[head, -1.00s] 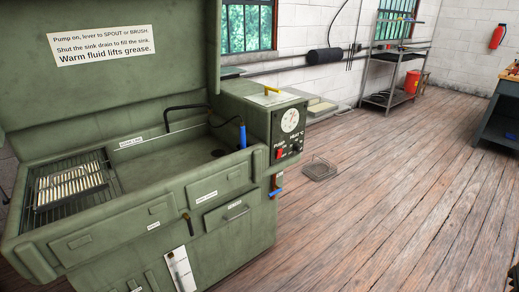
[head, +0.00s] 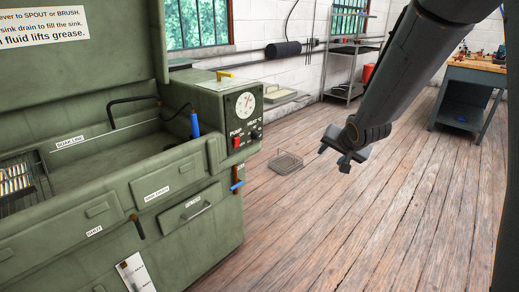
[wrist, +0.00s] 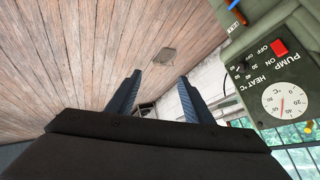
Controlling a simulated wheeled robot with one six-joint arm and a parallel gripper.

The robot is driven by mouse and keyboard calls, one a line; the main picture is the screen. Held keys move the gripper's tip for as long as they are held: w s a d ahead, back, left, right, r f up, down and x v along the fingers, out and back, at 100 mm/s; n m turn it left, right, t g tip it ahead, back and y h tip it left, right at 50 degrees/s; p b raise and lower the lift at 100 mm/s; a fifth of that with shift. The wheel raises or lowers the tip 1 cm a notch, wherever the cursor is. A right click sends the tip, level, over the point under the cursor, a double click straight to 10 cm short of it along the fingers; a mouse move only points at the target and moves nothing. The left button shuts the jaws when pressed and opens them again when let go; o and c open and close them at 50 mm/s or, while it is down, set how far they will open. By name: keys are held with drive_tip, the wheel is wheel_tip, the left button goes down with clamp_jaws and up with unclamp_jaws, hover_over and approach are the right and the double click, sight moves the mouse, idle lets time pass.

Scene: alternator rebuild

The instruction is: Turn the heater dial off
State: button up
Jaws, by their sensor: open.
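The heater dial (head: 256,135) is a small black knob on the dark control panel, just below the HEAT °C label. It also shows in the wrist view (wrist: 238,69), upside down, with small numbers around it; its exact setting is too small to read. A white round gauge (head: 245,103) sits above it, and a red pump switch (head: 238,142) is to its left. My gripper (head: 333,160) is open and empty, in the air to the right of the panel and apart from it. Both fingers show in the wrist view (wrist: 159,76).
A blue-ended lever (head: 237,185) sticks out below the panel. A workbench (head: 470,90) stands back right; the wooden floor between is open.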

drive_tip(key=w+a+f+t+y+b, duration=0.2)
drive_tip(key=w+a, duration=0.2)
drive_tip(key=w, duration=0.4)
drive_tip(key=m+y+b, duration=0.3)
drive_tip(key=y+b, duration=0.5)
drive_tip(key=y, duration=0.3)
approach(259, 137)
drive_tip(key=x, duration=0.8)
drive_tip(key=shift+w+a+b, duration=0.25)
drive_tip(key=shift+a+b, duration=0.05)
drive_tip(key=shift+b, duration=0.1)
drive_tip(key=c, duration=1)
